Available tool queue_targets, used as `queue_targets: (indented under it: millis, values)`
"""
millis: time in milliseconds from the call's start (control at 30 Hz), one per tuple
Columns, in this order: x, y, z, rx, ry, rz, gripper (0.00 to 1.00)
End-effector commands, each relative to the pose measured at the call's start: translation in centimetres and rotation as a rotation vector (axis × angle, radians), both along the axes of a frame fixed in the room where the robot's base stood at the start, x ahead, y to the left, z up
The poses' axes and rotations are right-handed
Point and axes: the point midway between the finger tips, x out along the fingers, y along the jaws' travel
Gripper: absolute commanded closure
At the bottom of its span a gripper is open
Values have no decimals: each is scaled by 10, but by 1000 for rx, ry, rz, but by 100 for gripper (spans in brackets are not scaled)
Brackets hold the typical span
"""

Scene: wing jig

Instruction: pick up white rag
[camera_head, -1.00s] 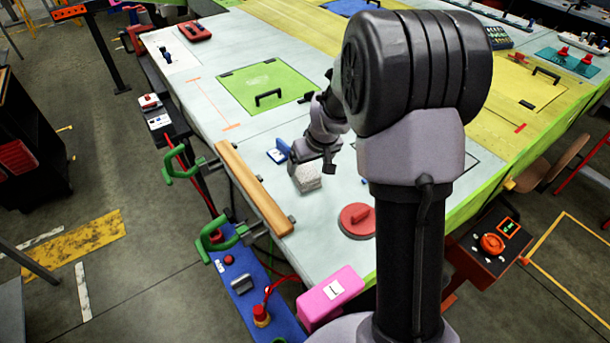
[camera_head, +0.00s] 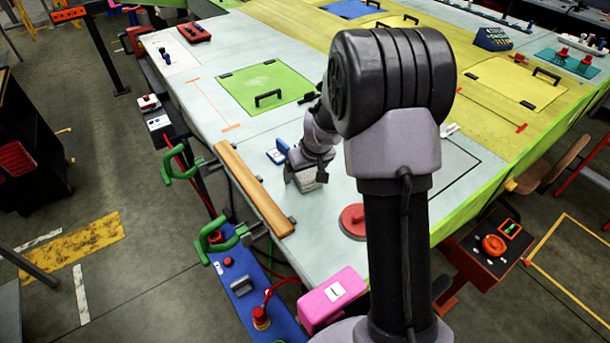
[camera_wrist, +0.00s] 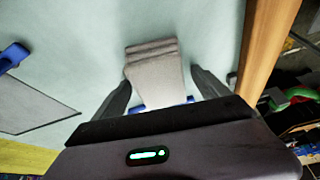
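The white rag (camera_head: 308,180) is a folded, pale grey-white stack lying on the light worktable, right of the wooden bar. In the wrist view the rag (camera_wrist: 156,72) lies between and slightly beyond the two dark fingers. My gripper (camera_head: 305,176) is over the rag in the head view, with a finger on its left side. In the wrist view my gripper (camera_wrist: 162,85) is open, with a visible gap between each finger and the rag. The gripper and arm hide part of the rag in the head view.
A wooden bar (camera_head: 254,190) with green clamps (camera_head: 180,168) runs along the table's left edge. A blue-and-white object (camera_head: 278,152) lies just behind the rag. A red round object (camera_head: 353,221) is to the right front. A pink box (camera_head: 332,299) stands at the front corner.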

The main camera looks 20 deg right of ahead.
Motion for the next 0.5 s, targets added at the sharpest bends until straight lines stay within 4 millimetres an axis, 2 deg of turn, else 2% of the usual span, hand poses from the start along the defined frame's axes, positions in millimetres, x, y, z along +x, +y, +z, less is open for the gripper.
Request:
queue_targets:
  millis: [33,67,300,333,500]
  values:
    - [0,0,0,0,0,0,24]
    - [0,0,0,0,0,0,30]
    - [0,0,0,0,0,0,77]
    - [0,0,0,0,0,0,80]
    - [0,0,0,0,0,0,80]
